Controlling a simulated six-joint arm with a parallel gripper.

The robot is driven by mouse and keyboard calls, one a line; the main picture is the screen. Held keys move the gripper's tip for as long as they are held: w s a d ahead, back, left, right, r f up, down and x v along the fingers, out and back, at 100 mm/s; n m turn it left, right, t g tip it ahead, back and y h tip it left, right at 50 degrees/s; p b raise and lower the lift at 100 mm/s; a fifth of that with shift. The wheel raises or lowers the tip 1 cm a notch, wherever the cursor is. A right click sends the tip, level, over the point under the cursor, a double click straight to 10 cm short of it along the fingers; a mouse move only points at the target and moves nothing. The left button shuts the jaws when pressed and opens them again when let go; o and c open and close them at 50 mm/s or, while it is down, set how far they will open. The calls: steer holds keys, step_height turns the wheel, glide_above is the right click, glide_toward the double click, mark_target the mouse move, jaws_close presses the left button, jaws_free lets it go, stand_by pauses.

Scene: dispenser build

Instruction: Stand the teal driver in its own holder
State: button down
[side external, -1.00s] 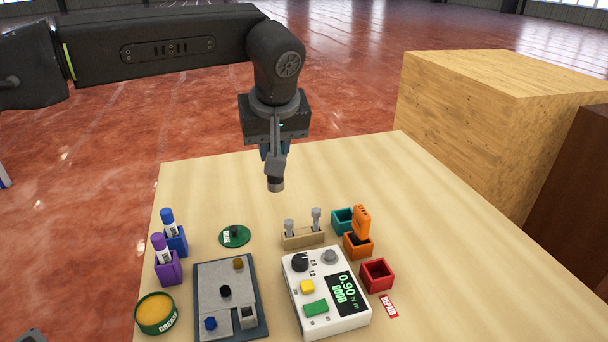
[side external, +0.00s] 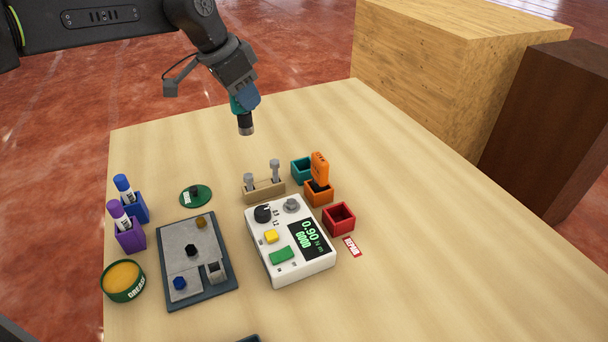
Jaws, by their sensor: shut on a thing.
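My gripper (side external: 240,98) is shut on the teal driver (side external: 237,106) and holds it above the far part of the table. The driver has a teal body and a dark grey tip (side external: 245,124) that points down, slightly tilted. Much of its body is hidden by my gripper. The teal holder (side external: 301,168) is an open square box at the back right, below and to the right of the driver. It looks empty, though its inside shows only in part. It stands just behind the orange holder (side external: 319,194), which has an orange driver (side external: 320,169) standing in it.
A tan rack (side external: 264,191) with two grey bits stands left of the teal holder. A white tester (side external: 289,241) reads 0.90 and GOOD. A red box (side external: 339,218) looks empty. Purple (side external: 130,238) and blue (side external: 135,207) marker holders stand left. The table's back right is clear.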

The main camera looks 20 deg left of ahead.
steer(key=shift+w+d+f+m+g+h, duration=0.3)
steer(key=shift+w+d+f+m, duration=0.55)
steer(key=shift+d+f, duration=1)
steer(key=shift+w+d+f+m+g+h, duration=0.15)
steer(key=shift+w+d+f+m+g, duration=0.25)
steer(key=shift+d+f+m, duration=1.1)
steer(key=shift+w+d+f+m+g+h, duration=0.25)
steer(key=shift+w+d+f+m, duration=0.45)
steer(key=shift+d+f, duration=1.45)
steer(key=shift+a+f, duration=0.25)
steer(key=shift+f, duration=0.1)
steer(key=c, duration=1)
jaws_free()
steer(key=shift+r, duration=0.1)
steer(key=v, duration=1.2)
